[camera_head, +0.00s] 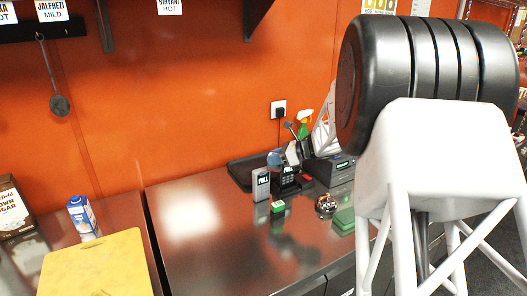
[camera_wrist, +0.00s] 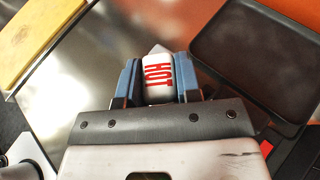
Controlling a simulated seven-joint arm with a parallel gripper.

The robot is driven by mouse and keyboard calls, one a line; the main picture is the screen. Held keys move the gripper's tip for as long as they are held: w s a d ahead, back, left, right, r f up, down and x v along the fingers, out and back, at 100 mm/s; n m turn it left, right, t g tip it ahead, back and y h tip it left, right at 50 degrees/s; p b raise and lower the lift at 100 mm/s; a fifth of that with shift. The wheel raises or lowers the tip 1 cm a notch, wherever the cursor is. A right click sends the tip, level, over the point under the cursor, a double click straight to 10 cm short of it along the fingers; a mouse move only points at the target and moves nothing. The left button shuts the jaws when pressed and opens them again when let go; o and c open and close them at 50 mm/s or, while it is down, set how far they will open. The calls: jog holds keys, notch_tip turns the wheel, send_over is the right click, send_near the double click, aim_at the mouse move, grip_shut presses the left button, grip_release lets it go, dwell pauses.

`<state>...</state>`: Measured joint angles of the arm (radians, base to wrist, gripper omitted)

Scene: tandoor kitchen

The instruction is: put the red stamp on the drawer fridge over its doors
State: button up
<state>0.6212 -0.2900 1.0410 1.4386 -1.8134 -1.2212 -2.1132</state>
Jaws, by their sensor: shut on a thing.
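My gripper (camera_wrist: 158,75) has two blue fingers, shut on a white block with red letters reading HOT, the red stamp (camera_wrist: 157,74). Its lower face is hidden. In the head view my gripper (camera_head: 283,157) is small, above the rear right part of the steel top, and the stamp is hard to make out. The drawer fridge (camera_head: 205,236) has a shiny steel top. Part of its front with doors (camera_head: 341,281) shows at the lower right, partly behind my arm. In the wrist view the steel top (camera_wrist: 95,75) lies below the stamp.
A grey FULL box (camera_head: 261,185), a small green-and-white block (camera_head: 277,207), a round metal item (camera_head: 325,206) and a green pad (camera_head: 344,220) stand on the right half. A black tray (camera_wrist: 255,62) lies beside the gripper. A yellow board (camera_head: 97,265) is at left. The fridge top's left half is clear.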

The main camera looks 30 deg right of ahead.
jog(key=s+d+f, duration=0.4)
jog(key=s+f, duration=0.2)
jog(key=s, duration=0.2)
jog(key=shift+s+f, duration=0.25)
jog(key=shift+s, duration=0.05)
jog(key=shift+f, duration=0.25)
jog(key=shift+f, duration=3.15)
jog(key=shift+f, duration=0.6)
jog(key=o, duration=1.1)
jog(key=shift+c, duration=0.2)
jog(key=shift+d, duration=0.1)
jog(key=shift+v, duration=3.85)
